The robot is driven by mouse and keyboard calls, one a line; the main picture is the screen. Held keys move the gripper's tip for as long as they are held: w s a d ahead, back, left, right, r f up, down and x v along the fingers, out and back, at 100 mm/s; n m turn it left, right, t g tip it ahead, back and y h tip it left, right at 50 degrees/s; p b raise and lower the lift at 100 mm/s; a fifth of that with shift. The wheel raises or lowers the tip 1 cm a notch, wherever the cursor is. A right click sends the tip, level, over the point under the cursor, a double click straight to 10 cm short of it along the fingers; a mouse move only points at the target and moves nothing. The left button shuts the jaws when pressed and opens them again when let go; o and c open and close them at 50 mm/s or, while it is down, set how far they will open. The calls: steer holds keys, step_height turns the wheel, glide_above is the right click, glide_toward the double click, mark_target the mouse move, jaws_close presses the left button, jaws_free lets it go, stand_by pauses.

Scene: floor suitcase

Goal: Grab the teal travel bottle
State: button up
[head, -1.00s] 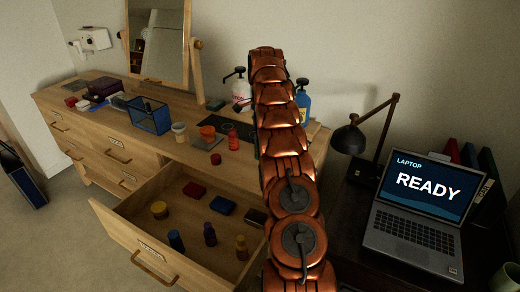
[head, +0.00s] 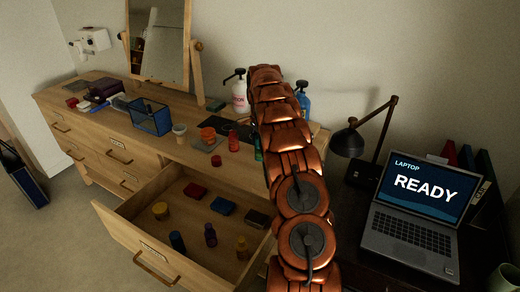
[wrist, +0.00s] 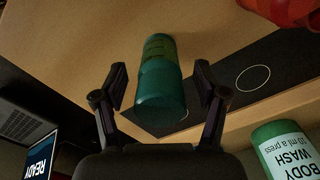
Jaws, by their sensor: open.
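The teal travel bottle (wrist: 160,88) is in the middle of the wrist view, with a yellowish-green band on it. My gripper (wrist: 160,80) is open, with one finger on each side of the bottle and gaps visible between the fingers and the bottle. In the head view a sliver of the teal bottle (head: 258,150) shows on the dresser top, just left of my arm. My arm hides the gripper and most of that spot in the head view.
A body wash bottle (wrist: 286,150) stands near the gripper. A red jar (head: 208,134) and a small red item (head: 234,142) are left of the bottle. Below, a drawer (head: 150,245) stands open with several small items. A laptop (head: 415,215) and lamp (head: 348,140) are at right.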

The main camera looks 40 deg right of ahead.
steer(key=shift+f+p, duration=0.3)
steer(key=shift+f, duration=0.85)
steer(key=shift+c, duration=0.3)
steer(key=c, duration=1.2)
